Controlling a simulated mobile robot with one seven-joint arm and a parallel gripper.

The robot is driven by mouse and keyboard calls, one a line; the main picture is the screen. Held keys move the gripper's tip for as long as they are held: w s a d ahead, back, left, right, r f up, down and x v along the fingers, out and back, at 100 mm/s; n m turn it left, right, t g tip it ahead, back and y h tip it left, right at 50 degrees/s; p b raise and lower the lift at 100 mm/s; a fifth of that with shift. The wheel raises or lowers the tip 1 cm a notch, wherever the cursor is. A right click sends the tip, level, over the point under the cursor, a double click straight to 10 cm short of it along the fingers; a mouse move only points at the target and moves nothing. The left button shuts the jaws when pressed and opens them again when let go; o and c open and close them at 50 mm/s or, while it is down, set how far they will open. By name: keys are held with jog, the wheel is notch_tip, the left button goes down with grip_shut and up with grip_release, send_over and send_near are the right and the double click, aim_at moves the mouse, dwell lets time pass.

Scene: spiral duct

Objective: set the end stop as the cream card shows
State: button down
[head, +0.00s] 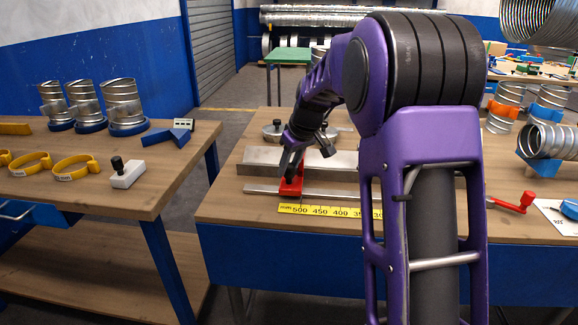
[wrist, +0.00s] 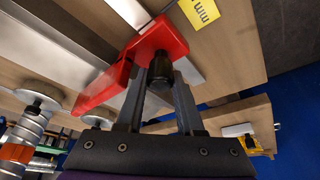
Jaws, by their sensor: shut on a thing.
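The red end stop (head: 291,185) sits on a grey metal rail (head: 262,189) on the middle bench, behind the 500 end of the yellow millimetre scale (head: 320,210). My gripper (head: 290,165) reaches down onto it. In the wrist view the red end stop (wrist: 158,38) fills the upper middle, and my gripper's two fingers (wrist: 161,78) are shut on its black knob (wrist: 161,68). The scale's "mm" end (wrist: 199,12) shows beside it. My arm hides the scale below about 350. A pale card (head: 556,214) lies at the bench's right; its marks are unreadable.
A red-handled lever (head: 522,202) lies at the bench's right. A long metal bar (head: 258,162) stands behind the rail. The left bench holds duct pieces (head: 122,104), yellow clamps (head: 75,167) and a white block with a black knob (head: 127,176). A floor gap separates the benches.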

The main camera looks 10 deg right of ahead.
dwell(0.8)
jog(key=s+d, duration=0.1)
jog(key=d, duration=0.2)
jog(key=s+d, duration=0.1)
jog(key=d, duration=0.2)
jog(key=s+d, duration=0.1)
jog(key=d, duration=0.2)
jog(key=shift+d+b, duration=0.3)
jog(key=c, duration=0.8)
grip_release()
jog(key=p+v, duration=0.2)
jog(key=v, duration=1.5)
jog(key=shift+s+r+p, duration=0.1)
jog(key=shift+r+p, duration=0.1)
jog(key=shift+p, duration=0.15)
